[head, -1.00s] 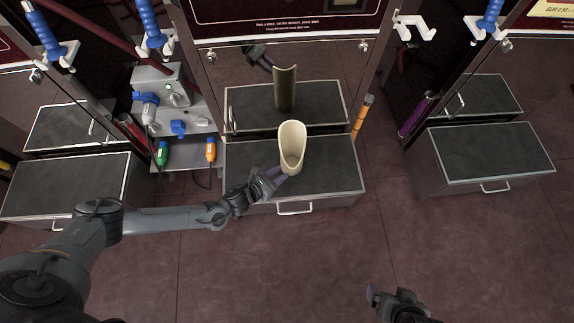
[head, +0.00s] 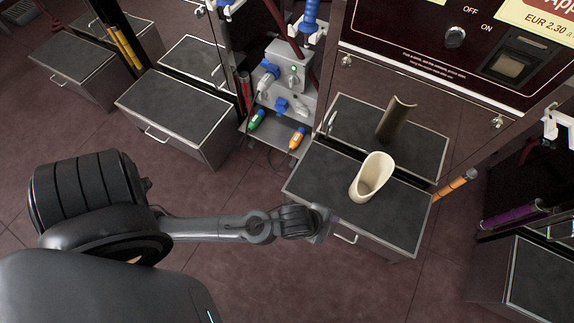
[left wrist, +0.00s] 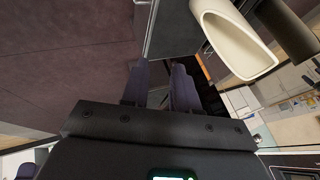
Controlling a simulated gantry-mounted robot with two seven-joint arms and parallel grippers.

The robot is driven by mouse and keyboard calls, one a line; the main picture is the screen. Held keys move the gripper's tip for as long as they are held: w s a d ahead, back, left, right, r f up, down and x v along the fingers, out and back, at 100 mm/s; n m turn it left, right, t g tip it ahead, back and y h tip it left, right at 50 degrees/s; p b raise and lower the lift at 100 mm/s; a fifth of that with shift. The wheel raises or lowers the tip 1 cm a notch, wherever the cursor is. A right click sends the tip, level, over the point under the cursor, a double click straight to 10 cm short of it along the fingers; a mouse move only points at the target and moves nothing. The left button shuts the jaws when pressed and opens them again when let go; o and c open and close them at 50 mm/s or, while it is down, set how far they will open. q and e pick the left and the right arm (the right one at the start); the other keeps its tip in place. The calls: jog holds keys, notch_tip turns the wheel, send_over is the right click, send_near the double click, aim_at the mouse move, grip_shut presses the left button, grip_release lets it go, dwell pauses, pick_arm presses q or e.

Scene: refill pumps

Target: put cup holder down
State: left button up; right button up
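The cream cup holder (head: 371,178), a scoop-shaped open cup, stands upright on the dark top of a low drawer box (head: 318,180). It also shows at the upper right of the left wrist view (left wrist: 236,42). My left gripper (head: 326,222) is at the front left edge of that box, apart from the cup holder. In the left wrist view its two fingers (left wrist: 160,78) are spread with nothing held between them, and the cup holder lies to one side of them. My right gripper is not in view.
A darker likeness of the cup holder (head: 396,120) shows in the shiny panel behind, seemingly a reflection. An orange post (head: 455,184) stands right of the box. A grey socket unit (head: 290,75) with blue plugs is behind left. Another drawer box (head: 180,100) stands left; floor between is clear.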

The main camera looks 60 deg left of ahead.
pick_arm(q)
jog(key=s+a+r+n+g+y, duration=0.1)
jog(key=s+a+r+n+g, duration=0.2)
jog(key=s+a+n, duration=0.5)
jog(key=shift+s+a+r+n+y, duration=0.3)
jog(key=shift+s+r+n, duration=0.25)
jog(key=shift+r+n, duration=0.35)
jog(key=shift+f, duration=0.1)
